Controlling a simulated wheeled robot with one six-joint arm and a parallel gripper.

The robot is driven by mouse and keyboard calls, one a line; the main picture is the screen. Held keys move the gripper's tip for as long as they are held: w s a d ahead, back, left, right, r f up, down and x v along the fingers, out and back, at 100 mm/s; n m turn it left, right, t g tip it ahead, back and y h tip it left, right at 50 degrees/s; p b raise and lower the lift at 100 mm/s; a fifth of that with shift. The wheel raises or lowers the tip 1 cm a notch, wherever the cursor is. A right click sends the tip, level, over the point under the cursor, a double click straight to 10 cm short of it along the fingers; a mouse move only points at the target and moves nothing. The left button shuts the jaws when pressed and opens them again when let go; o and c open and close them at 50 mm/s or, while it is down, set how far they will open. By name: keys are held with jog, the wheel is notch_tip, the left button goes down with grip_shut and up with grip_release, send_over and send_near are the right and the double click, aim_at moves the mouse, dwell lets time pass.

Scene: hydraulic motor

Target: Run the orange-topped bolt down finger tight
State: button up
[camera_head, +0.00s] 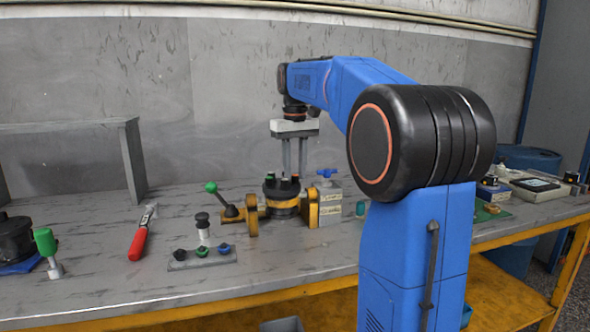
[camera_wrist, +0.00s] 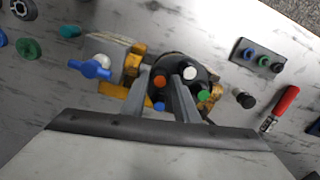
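The hydraulic motor (camera_head: 283,190) is a round black body on a yellow mount on the bench. In the wrist view its dark top face (camera_wrist: 178,66) carries bolts with differently coloured tops. The orange-topped bolt (camera_wrist: 159,81) shows between my two fingers; how far it is screwed in cannot be told. White (camera_wrist: 190,72), green (camera_wrist: 204,95) and blue (camera_wrist: 159,106) tops sit around it. My gripper (camera_head: 295,174) points straight down over the motor, fingers apart. In the wrist view my gripper (camera_wrist: 160,78) shows a gap between its fingers, with no clear contact on the orange top.
A green-knobbed lever (camera_head: 228,207) stands left of the motor and a blue-handled valve (camera_head: 326,173) right. A rack (camera_head: 202,259) with coloured knobs is in front. A red-handled tool (camera_head: 138,243) lies further left. Bare bench lies along the front edge.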

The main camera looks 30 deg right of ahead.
jog(key=shift+f, duration=0.45)
jog(key=shift+r, duration=0.2)
dwell(0.4)
jog(key=c, duration=0.6)
jog(key=shift+m, duration=2.3)
jog(key=o, duration=0.6)
